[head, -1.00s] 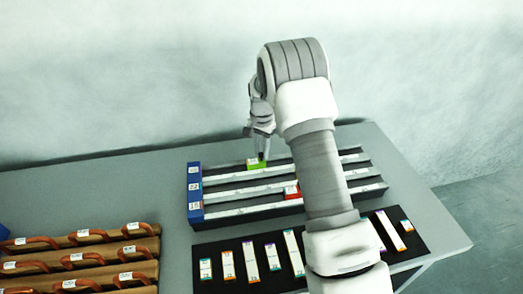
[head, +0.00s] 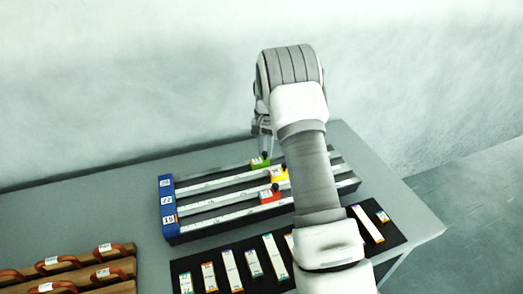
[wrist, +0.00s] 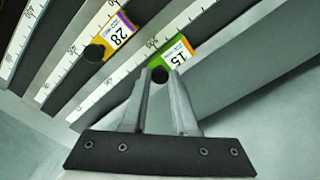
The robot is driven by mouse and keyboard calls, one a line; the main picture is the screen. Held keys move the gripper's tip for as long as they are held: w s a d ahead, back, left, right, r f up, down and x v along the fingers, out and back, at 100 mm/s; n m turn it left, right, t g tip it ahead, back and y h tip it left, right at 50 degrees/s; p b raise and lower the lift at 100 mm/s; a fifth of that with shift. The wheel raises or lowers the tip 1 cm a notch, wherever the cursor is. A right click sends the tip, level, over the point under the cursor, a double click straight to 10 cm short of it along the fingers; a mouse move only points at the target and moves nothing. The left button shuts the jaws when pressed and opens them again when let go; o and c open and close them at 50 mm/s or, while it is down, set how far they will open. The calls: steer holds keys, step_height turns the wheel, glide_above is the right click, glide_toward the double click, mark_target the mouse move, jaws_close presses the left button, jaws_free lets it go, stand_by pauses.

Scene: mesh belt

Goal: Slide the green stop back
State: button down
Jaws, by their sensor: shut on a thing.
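The green stop (head: 259,163) sits on the rearmost white scale rail of the rack, and its label reads 15 in the wrist view (wrist: 172,54). My gripper (wrist: 160,78) is shut on the stop's black knob, which shows between the fingertips in the wrist view. In the head view my gripper (head: 264,150) comes down from behind onto the stop, partly hidden by my arm. The yellow stop (head: 279,176), labelled 28 in the wrist view (wrist: 108,39), is on the middle rail. The red stop (head: 268,196) is on the front rail.
A blue end block (head: 167,209) closes the rack's left end. A black mat (head: 187,264) with several labelled strips lies in front. Brown cases with handles (head: 72,270) are at the left front. The table behind the rack is clear.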

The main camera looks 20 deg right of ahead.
mark_target(266, 153)
steer(key=c, duration=0.7)
jaws_free()
steer(key=shift+d, duration=0.45)
steer(key=shift+c, duration=0.2)
steer(key=shift+o, duration=0.3)
steer(key=shift+a, duration=0.2)
steer(key=shift+r, duration=0.1)
step_height(266, 153, up, 17)
steer(key=shift+r+p, duration=0.15)
steer(key=shift+p, duration=0.15)
